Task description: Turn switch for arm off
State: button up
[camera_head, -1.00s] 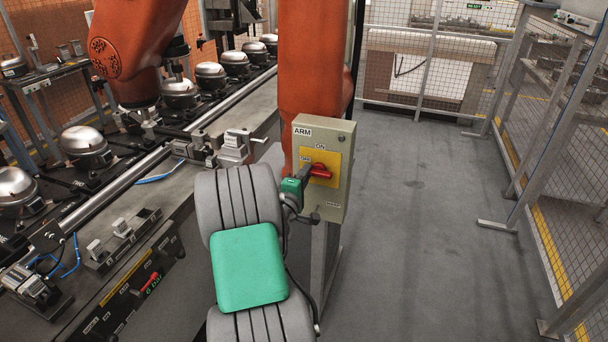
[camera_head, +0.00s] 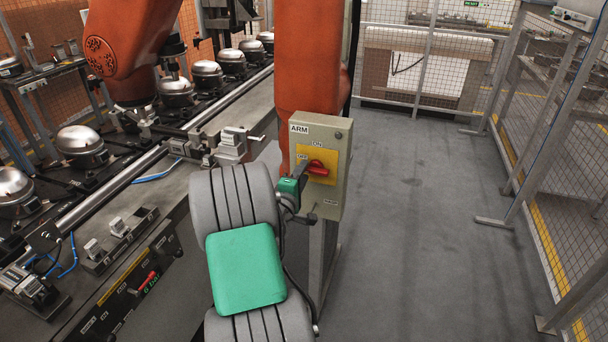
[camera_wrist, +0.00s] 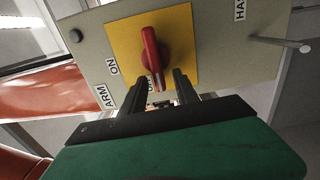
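The arm switch is a red rotary knob (camera_head: 317,168) on a yellow plate (camera_head: 330,160), set on a beige box (camera_head: 337,190) labelled ARM. In the wrist view the red knob (camera_wrist: 151,55) lies along the line to the OFF label, which is partly hidden by my fingers. The ON label (camera_wrist: 112,68) is to its left. My gripper (camera_wrist: 161,77) is open, with its two dark fingers apart at the near end of the knob. I cannot tell whether they touch it. In the head view my gripper (camera_head: 303,173) is just left of the knob.
A metal peg (camera_wrist: 285,43) sticks out near another label on the box. An orange robot arm (camera_head: 310,60) stands behind the box. A conveyor with several compressors (camera_head: 80,140) runs along the left. Open grey floor (camera_head: 430,220) lies right, bounded by mesh fencing (camera_head: 560,130).

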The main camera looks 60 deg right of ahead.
jog(key=s+a+b, duration=0.1)
jog(key=a, duration=0.6)
jog(key=shift+b, duration=0.35)
jog(key=shift+s+d, duration=0.1)
jog(key=shift+s, duration=0.05)
